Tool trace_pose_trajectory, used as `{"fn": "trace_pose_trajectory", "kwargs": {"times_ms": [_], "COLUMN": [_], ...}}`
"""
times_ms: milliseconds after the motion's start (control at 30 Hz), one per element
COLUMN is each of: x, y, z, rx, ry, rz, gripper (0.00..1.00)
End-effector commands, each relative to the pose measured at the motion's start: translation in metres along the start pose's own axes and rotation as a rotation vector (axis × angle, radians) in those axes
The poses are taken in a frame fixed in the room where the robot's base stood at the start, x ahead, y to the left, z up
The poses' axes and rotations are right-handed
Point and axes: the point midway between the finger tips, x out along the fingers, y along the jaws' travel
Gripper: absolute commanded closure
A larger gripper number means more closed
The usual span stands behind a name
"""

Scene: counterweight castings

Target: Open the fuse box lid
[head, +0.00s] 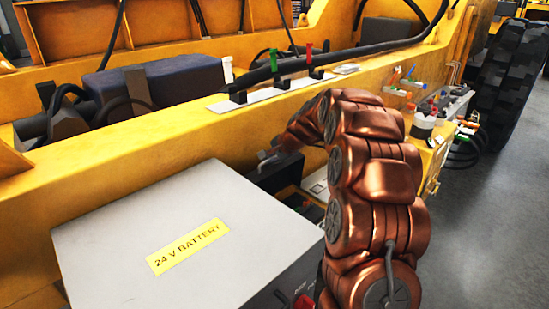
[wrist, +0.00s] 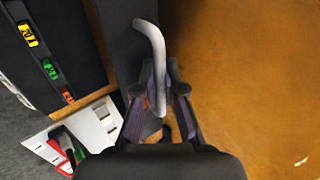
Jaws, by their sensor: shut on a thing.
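My gripper (wrist: 154,95) is shut on a grey bent handle (wrist: 150,45) in the wrist view, with a finger on either side of it. The handle stands beside a dark flat panel (wrist: 120,40), which looks like the fuse box lid. Left of the panel is the dark fuse box interior (wrist: 25,70), with yellow, green and red fuses showing, so the lid appears at least partly open. In the head view the dark box (head: 278,172) sits against the yellow frame, the handle (head: 267,156) shows at its top, and my copper arm hides much of it.
A grey battery box (head: 120,235) labelled 24 V BATTERY fills the lower left. The yellow frame beam (head: 150,140) runs behind the fuse box. A white plate with red and green levers (wrist: 70,150) lies lower left in the wrist view. Open floor (head: 490,230) is at right.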

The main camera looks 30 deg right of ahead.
Motion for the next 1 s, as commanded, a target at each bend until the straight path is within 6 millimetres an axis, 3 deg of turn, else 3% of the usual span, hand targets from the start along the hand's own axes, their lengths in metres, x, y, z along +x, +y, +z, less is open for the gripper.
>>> {"fn": "trace_pose_trajectory", "kwargs": {"times_ms": [467,500,700,1000], "x": [0.0004,0.0004,-0.0007,-0.0011], "y": [0.0067,0.0068,0.0064,0.0051], "z": [-0.0002,-0.0004,-0.0026,-0.0028], "rx": [0.006,0.006,0.008,0.007], "ry": [-0.007,-0.007,-0.002,-0.001], "rz": [0.019,0.019,0.017,0.014], "gripper": [1.00,0.88,0.67,0.65]}}
